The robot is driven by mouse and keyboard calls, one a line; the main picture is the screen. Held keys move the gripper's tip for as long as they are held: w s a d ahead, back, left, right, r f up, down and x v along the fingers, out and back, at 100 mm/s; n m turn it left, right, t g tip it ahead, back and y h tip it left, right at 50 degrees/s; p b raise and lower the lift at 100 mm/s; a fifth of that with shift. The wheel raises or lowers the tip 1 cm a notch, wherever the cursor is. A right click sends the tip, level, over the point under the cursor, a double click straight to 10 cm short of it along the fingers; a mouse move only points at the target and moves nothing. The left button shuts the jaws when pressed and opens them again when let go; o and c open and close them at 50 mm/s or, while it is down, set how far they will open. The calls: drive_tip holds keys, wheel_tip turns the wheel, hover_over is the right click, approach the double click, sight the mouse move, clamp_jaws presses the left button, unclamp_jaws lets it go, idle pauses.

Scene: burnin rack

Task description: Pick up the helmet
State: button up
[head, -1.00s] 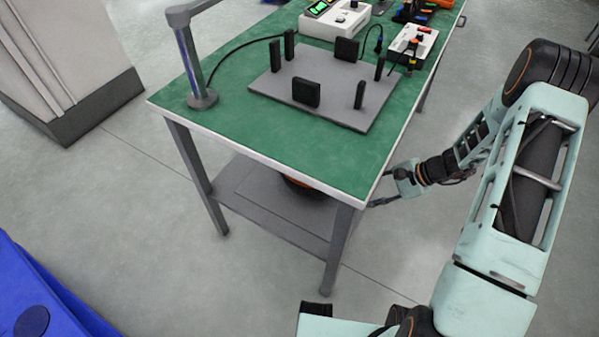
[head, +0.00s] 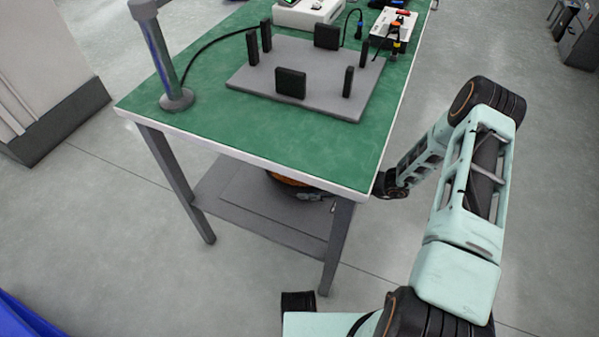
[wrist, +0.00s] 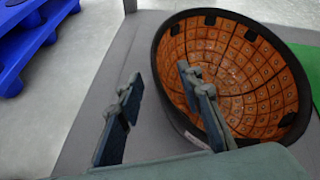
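The helmet (wrist: 240,75) lies open side up in the wrist view, with an orange, tiled-looking inside and a dark rim. In the head view only an orange and dark part of the helmet (head: 286,180) shows on the lower shelf (head: 235,205), below the tabletop edge. My gripper (wrist: 160,75) is open in the wrist view. One finger is over the helmet's opening and the other is outside its left rim, so the rim lies between them. I cannot tell whether either finger touches it. In the head view the tabletop mostly hides my gripper.
The green tabletop (head: 270,150) stands above the shelf, and its front right leg (head: 337,245) is close by. A grey plate (head: 330,105) with several black blocks and a lamp post (head: 168,70) are on top. A blue pallet (wrist: 30,35) stands on the floor. Open floor lies around the table.

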sight(284, 189)
drive_tip(key=b+x, duration=0.1)
drive_tip(key=x, duration=0.3)
drive_tip(key=shift+s+a+f+b, duration=0.1)
drive_tip(key=shift+f+b, duration=0.2)
drive_tip(key=shift+b, duration=0.05)
drive_tip(key=shift+a+f, duration=0.15)
drive_tip(key=shift+a, duration=0.25)
drive_tip(key=shift+c, duration=0.4)
clamp_jaws()
